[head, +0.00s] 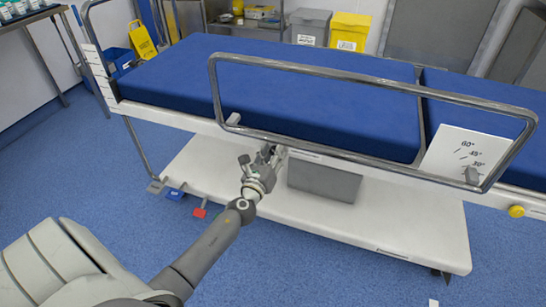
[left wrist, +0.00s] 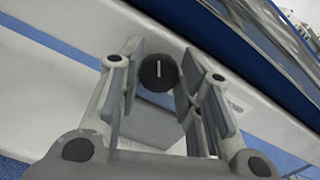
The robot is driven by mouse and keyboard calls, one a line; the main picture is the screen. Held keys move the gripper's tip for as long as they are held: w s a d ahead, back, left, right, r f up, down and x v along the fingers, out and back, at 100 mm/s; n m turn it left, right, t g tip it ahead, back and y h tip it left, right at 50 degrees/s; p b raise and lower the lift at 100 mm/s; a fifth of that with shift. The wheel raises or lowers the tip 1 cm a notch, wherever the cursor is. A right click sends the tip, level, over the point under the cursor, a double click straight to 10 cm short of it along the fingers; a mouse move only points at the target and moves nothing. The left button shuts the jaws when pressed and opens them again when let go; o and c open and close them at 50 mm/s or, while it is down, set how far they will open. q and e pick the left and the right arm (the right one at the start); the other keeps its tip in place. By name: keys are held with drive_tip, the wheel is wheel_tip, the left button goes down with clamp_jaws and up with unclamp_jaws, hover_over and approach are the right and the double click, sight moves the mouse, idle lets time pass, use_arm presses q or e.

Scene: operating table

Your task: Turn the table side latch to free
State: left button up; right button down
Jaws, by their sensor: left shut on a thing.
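The table side latch (left wrist: 158,74) is a dark round knob with a short white line on its face, on the pale side rail of the operating table. In the left wrist view the line stands about upright. My left gripper (left wrist: 159,82) has its fingers on either side of the knob and is shut on it. In the head view my left gripper (head: 268,153) is at the rail below the blue mattress (head: 290,85), and it hides the knob. My right gripper is not in view.
A metal side guard (head: 375,75) runs above and right of my left gripper. A grey box (head: 323,181) hangs close on the right. A yellow knob (head: 516,211) and an angle plate (head: 465,155) are farther right. Coloured pedals (head: 199,213) are near the floor.

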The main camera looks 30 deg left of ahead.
use_arm(q)
drive_tip(key=shift+a+f+n+b, duration=0.1)
drive_tip(key=shift+n+b, duration=0.45)
drive_tip(key=shift+n, duration=2.3)
drive_tip(key=shift+a+f+n+b, duration=0.1)
drive_tip(key=shift+n+b, duration=0.4)
drive_tip(key=shift+n, duration=2.35)
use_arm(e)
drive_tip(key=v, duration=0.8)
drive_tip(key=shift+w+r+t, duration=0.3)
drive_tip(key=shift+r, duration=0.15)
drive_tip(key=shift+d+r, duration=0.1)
use_arm(q)
drive_tip(key=o, duration=1)
drive_tip(key=v, duration=1.2)
drive_tip(key=shift+s+n, duration=0.1)
drive_tip(key=shift+n, duration=0.2)
